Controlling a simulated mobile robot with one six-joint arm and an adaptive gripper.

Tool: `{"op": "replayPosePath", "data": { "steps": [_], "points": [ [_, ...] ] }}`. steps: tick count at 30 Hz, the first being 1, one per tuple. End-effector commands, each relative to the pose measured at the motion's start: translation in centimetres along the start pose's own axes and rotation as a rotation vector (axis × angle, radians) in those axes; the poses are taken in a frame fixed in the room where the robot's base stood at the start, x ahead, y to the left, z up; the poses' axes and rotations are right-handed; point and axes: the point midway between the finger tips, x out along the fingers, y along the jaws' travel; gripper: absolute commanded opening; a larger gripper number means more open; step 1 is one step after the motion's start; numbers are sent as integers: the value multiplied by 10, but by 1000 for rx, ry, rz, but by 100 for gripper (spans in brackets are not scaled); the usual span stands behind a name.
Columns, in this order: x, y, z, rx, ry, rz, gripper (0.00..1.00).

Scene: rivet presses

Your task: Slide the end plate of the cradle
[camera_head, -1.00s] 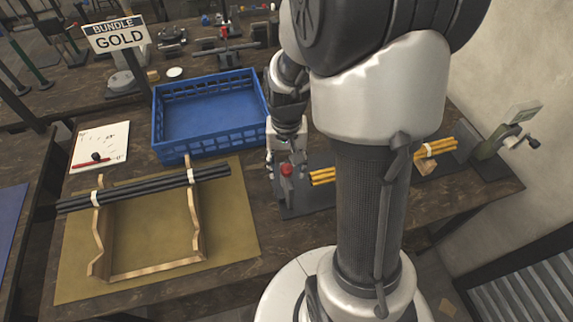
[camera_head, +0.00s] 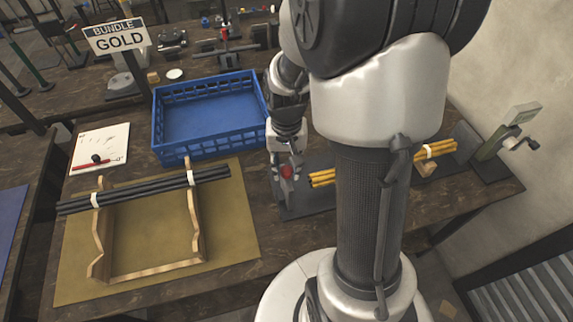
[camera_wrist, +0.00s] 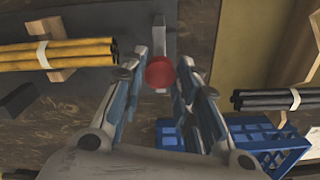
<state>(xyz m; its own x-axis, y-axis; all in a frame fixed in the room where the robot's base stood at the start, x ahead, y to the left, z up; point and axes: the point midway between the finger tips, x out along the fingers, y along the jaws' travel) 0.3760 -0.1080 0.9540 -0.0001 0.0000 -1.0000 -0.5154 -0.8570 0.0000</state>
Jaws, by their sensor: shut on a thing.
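The cradle's grey end plate (camera_head: 288,190) stands at the left end of the cradle's dark base and carries a red knob (camera_head: 287,171). My gripper (camera_head: 286,168) points down over the end plate, its fingers either side of the red knob. In the wrist view the knob (camera_wrist: 160,72) sits between my fingertips, and the pale plate edge (camera_wrist: 159,22) runs beyond it. My gripper is shut on the knob. A bundle of yellow rods (camera_head: 323,178) with a white band lies in the cradle, partly hidden by my arm; it also shows in the wrist view (camera_wrist: 70,52).
A blue crate (camera_head: 210,150) stands behind my gripper's left. A wooden rack (camera_head: 150,272) with banded black rods (camera_head: 140,190) sits on a mat. A "BUNDLE GOLD" sign (camera_head: 117,36) stands behind. A cranked device (camera_head: 505,135) is at the cradle's right end.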

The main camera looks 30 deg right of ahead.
Motion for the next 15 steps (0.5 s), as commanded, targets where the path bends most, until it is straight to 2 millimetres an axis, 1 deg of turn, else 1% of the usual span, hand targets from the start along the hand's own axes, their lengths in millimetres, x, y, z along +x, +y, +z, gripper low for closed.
{"op": "replayPosePath", "data": {
  "steps": [5,8,11,15],
  "points": [
    [0,0,0,0,0,0,0],
    [-1,8,-3,5,0,0,0],
    [-1,28,-8,8,-1,0,0],
    [-2,61,-17,8,-1,0,0]
  ]
}}
